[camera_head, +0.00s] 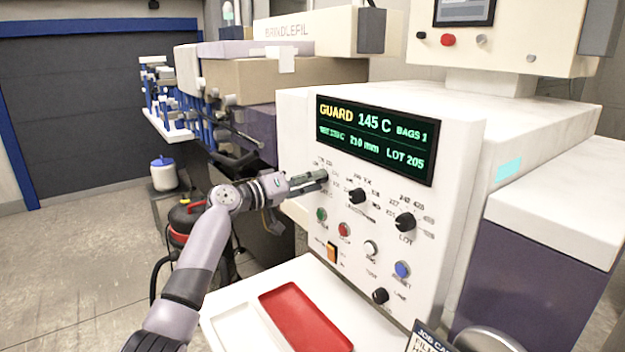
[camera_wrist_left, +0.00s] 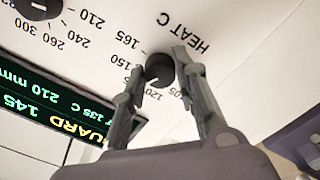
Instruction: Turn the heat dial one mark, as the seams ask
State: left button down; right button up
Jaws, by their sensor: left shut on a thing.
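The heat dial (camera_wrist_left: 160,72) is a round black knob on the white panel, beside the printed words HEAT C in the left wrist view. Marks 105, 120, 150 and 165 are readable around it; a finger covers part of the scale. A pale pointer line shows on the knob, but I cannot tell its exact mark. My left gripper (camera_head: 322,179) is at the panel's upper left, its fingers shut on the dial from both sides. In the head view the gripper hides the dial. The green display (camera_head: 375,138) reads GUARD 145 C, BAGS 1, 210 mm, LOT 205. My right gripper is out of view.
Two more black knobs, a middle one (camera_head: 357,195) and the LOT knob (camera_head: 405,222), sit to the right. Several coloured buttons and an orange switch (camera_head: 332,251) lie below. A red tray (camera_head: 305,318) rests on the white shelf under the panel. A card stands at the shelf's right.

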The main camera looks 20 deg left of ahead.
pick_arm(q)
jog(key=shift+r+n, duration=0.1)
jog(key=shift+n, duration=0.3)
jog(key=c, duration=1.5)
grip_release()
jog(key=shift+o, duration=1.3)
jog(key=shift+s+a, duration=0.1)
jog(key=v, duration=1.1)
jog(key=shift+s+a, duration=0.3)
